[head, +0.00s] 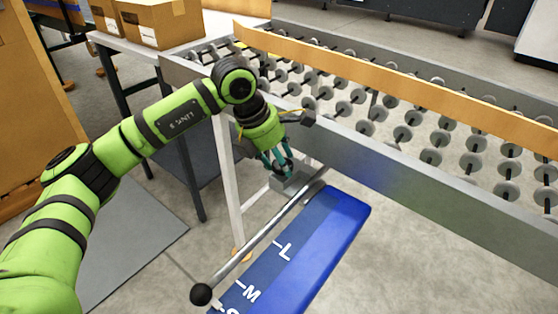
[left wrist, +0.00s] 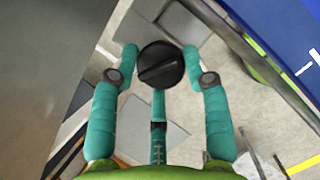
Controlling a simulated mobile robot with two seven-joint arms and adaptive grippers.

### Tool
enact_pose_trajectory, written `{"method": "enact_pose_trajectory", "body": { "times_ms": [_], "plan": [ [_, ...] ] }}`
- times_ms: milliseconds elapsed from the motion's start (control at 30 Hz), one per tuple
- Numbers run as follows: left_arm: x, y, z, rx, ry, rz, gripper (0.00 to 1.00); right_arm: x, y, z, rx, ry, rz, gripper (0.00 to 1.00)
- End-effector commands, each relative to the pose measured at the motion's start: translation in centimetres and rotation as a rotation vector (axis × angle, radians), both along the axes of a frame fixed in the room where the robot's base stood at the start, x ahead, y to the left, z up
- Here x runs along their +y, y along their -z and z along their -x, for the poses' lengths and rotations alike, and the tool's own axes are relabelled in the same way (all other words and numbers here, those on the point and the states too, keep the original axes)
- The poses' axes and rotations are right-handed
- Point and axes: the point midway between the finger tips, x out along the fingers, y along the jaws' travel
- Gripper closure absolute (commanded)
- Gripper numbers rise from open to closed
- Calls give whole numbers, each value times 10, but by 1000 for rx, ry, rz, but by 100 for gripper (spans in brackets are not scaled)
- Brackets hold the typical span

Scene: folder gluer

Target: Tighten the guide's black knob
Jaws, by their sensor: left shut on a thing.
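The black knob (left wrist: 160,65) is round with a raised grip bar across its face, seen nearly face-on in the left wrist view. My left gripper (head: 280,163) has teal fingers and is shut on the knob, one fingertip at each side of it. In the head view the fingers mostly hide the knob. They point down at a grey metal block (head: 291,183) beside the conveyor's near side. A metal rod (head: 255,238) with a black ball end (head: 201,294) slants from near the block. My right gripper is not in view.
A roller conveyor (head: 420,180) with an orange rail (head: 400,80) runs along the back. A blue plate (head: 335,225) marked L and M lies below the rod. Cardboard boxes (head: 155,22) stand on a table at upper left. Open floor shows at lower right.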

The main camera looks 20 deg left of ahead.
Motion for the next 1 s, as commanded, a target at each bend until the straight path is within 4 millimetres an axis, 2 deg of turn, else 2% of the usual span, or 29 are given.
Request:
{"method": "enact_pose_trajectory", "body": {
  "times_ms": [200,1000],
  "plan": [
    [-2,-6,-3,-13,207,11,86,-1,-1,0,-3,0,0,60],
    [-3,-6,-7,-14,922,8,86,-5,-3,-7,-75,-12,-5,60]
  ]
}}
